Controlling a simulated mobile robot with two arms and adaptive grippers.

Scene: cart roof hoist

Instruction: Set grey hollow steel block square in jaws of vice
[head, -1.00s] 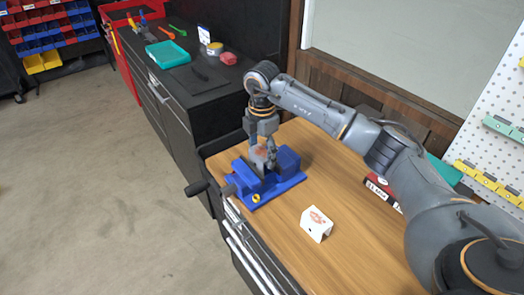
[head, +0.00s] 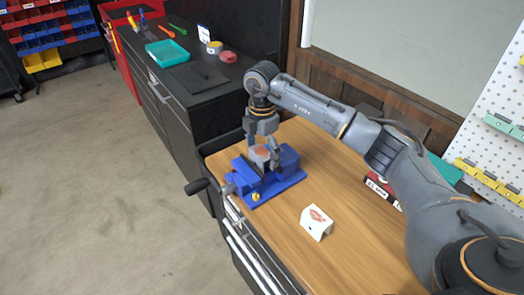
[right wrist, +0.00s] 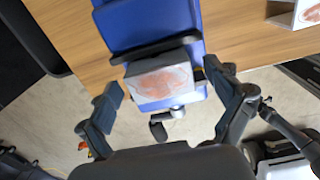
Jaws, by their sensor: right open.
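The grey block (head: 261,152), with a reddish mark on its top face, sits at the jaws of the blue vice (head: 286,182). In the right wrist view the block (right wrist: 160,84) lies along a dark jaw bar (right wrist: 155,48) of the vice, its edge roughly parallel to it. I cannot tell whether they touch; the other jaw is hidden. My right gripper (head: 265,143) is just above the vice, pointing down. Its fingers (right wrist: 163,84) stand open on either side of the block, with gaps on both sides. My left gripper is not in view.
A white folded piece with a red mark (head: 316,222) stands on the wooden bench (head: 275,235), right of the vice. The vice handle (head: 197,187) sticks out past the bench edge. A dark cabinet with a teal tray (head: 167,53) stands behind.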

